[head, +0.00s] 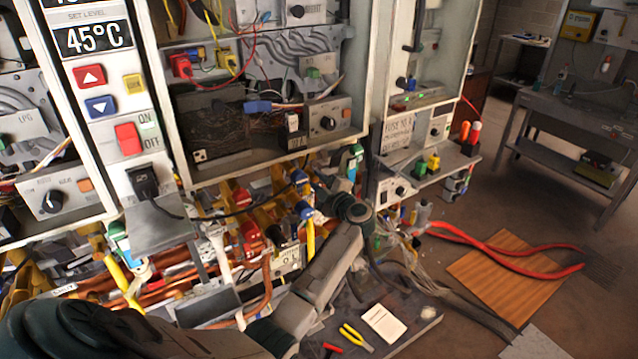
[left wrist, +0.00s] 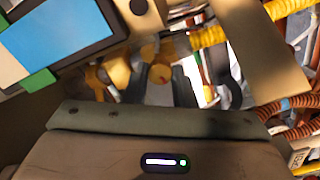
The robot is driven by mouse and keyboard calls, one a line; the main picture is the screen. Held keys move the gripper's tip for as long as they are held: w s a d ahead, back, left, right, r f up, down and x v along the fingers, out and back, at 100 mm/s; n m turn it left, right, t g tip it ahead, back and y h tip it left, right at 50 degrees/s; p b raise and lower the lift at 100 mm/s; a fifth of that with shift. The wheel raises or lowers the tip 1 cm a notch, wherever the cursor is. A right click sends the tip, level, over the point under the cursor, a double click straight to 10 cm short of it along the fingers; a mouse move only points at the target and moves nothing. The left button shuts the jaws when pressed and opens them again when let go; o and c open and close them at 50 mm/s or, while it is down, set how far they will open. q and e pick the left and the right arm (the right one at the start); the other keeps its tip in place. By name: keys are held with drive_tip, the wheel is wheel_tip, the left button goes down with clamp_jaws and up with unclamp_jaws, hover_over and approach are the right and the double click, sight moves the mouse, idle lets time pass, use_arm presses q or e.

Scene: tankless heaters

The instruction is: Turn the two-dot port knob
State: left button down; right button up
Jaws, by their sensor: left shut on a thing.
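My left arm reaches up from the bottom of the head view to the pipes and valves under the heater panel. My left gripper (head: 318,195) is among them, partly hidden by its own wrist. In the left wrist view, the two dark fingers of my left gripper (left wrist: 160,82) are shut on a small yellow knob (left wrist: 160,74) with a reddish mark. I cannot make out two dots on it. My right gripper is not in view.
A blue valve handle (head: 305,210) and yellow pipes crowd close around. In the left wrist view, a blue-and-white screen (left wrist: 55,40) and a yellow corrugated hose (left wrist: 285,8) are near. A low bench (head: 395,325) holds pliers and paper.

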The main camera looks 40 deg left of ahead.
use_arm(q)
drive_tip(key=c, duration=1.2)
unclamp_jaws()
drive_tip(key=shift+d, duration=0.1)
drive_tip(key=shift+s+d+f, duration=0.15)
drive_tip(key=shift+d, duration=0.15)
drive_tip(key=b+v, duration=0.4)
drive_tip(key=v, duration=0.6)
